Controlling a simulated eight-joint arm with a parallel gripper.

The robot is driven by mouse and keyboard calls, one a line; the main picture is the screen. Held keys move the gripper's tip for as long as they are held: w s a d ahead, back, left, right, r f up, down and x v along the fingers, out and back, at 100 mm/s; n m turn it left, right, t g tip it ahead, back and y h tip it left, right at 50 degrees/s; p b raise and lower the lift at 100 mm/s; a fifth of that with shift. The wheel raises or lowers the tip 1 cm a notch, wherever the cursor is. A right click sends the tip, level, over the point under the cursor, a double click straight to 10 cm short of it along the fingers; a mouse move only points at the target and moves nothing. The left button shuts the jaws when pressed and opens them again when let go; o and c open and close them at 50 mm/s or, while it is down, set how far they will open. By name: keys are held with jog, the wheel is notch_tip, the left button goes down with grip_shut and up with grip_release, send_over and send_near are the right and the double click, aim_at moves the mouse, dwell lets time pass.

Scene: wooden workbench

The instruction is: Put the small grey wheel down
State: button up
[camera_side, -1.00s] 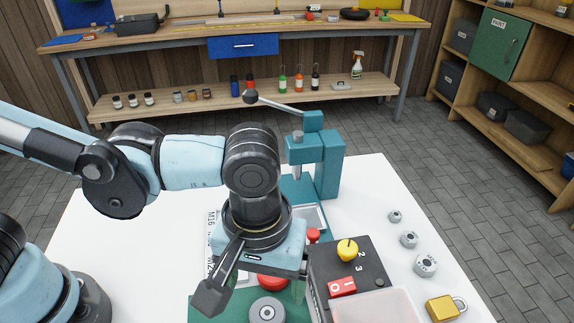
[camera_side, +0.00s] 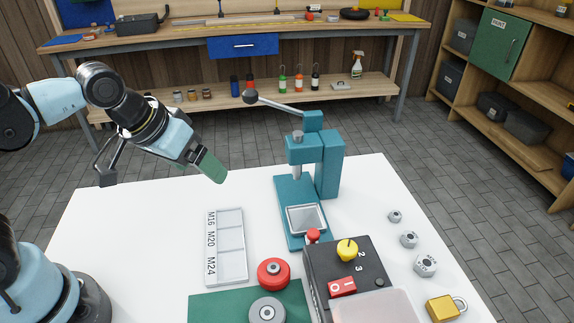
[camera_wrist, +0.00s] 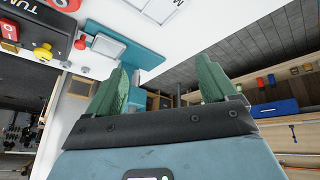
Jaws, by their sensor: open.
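The small grey wheel (camera_side: 267,311) lies flat on the green mat (camera_side: 212,306) at the bottom of the side view, partly cut off by the frame edge. A red wheel (camera_side: 274,271) lies just behind it, at the mat's back edge. My gripper (camera_side: 212,166) is raised above the left back of the white table, well away from both wheels. In the wrist view my gripper (camera_wrist: 160,80) has its two green fingers spread wide with nothing between them.
A labelled sorting tray (camera_side: 228,281) lies left of the teal press (camera_side: 328,165). A dark control box (camera_side: 318,268) with a yellow knob stands right of the wheels. Several nuts (camera_side: 409,239) and a padlock (camera_side: 441,308) lie at right. The table's left part is clear.

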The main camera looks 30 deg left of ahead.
jog(key=shift+m+t+y, duration=0.5)
jog(key=shift+t, duration=0.3)
jog(key=a, duration=0.5)
jog(key=shift+s+a+f, duration=0.1)
jog(key=shift+a+f, duration=0.1)
jog(key=shift+a, duration=0.05)
